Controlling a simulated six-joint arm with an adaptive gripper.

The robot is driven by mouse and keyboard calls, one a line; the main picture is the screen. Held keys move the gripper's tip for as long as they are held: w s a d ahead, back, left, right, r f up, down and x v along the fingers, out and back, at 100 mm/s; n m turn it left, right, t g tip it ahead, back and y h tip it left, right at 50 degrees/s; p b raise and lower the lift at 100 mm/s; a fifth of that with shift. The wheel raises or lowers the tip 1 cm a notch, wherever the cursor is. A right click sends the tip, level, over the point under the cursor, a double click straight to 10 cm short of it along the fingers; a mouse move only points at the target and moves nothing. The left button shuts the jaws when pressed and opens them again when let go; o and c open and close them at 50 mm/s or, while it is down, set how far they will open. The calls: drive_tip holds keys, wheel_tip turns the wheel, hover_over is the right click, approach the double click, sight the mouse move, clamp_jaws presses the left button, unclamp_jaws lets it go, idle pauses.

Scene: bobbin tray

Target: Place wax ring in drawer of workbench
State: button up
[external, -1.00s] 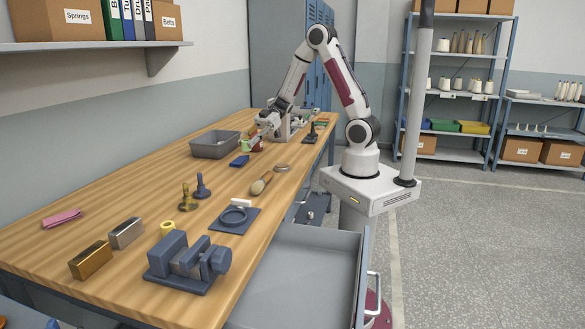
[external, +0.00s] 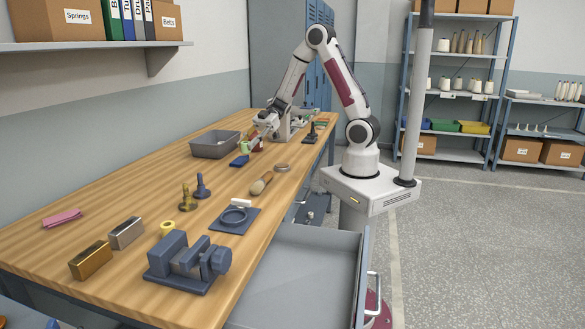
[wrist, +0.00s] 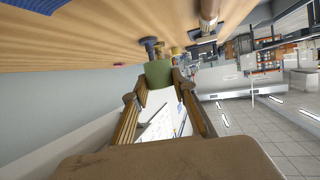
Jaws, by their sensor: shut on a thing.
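My gripper (wrist: 158,82) is shut on a small green object (wrist: 158,72), which shows between its fingers in the wrist view. In the external view the green object (external: 245,147) is at the far part of the workbench (external: 120,212), beside the grey bin. Whether it touches the bench is unclear. A flat tan ring (external: 282,167) and a short yellow ring (external: 167,228) lie on the bench; which one is the wax ring I cannot tell. The large grey drawer (external: 300,262) at the front right of the workbench is pulled open, its visible floor empty.
The grey bin (external: 213,148), a blue block (external: 239,161), a wooden-handled tool (external: 262,183) and two upright pieces (external: 187,199) stand or lie mid-bench. A dark vise (external: 187,263) and two metal blocks (external: 91,260) are near. The left middle bench is mostly clear.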

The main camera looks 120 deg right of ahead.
drive_tip(key=w+a+f+n+g+y, duration=0.1)
drive_tip(key=a+f+n+g+y, duration=0.15)
drive_tip(key=a, duration=1.05)
drive_tip(key=w+a+f+n+g+y, duration=0.1)
drive_tip(key=w+a+n+g+y, duration=0.2)
drive_tip(key=a, duration=1)
drive_tip(key=s+a+f+n+g, duration=0.2)
drive_tip(key=s+a, duration=0.4)
drive_tip(key=a, duration=0.4)
drive_tip(key=s+a+f+n+g+y, duration=0.1)
drive_tip(key=s+a+n+g, duration=0.3)
drive_tip(key=a, duration=0.6)
drive_tip(key=s+f, duration=0.1)
drive_tip(key=s, duration=0.1)
drive_tip(key=shift+s+f, duration=0.2)
drive_tip(key=shift+s, duration=0.1)
drive_tip(key=shift+n, duration=0.25)
drive_tip(key=shift+f, duration=0.15)
drive_tip(key=shift+f, duration=2.8)
drive_tip(key=shift+f, duration=0.1)
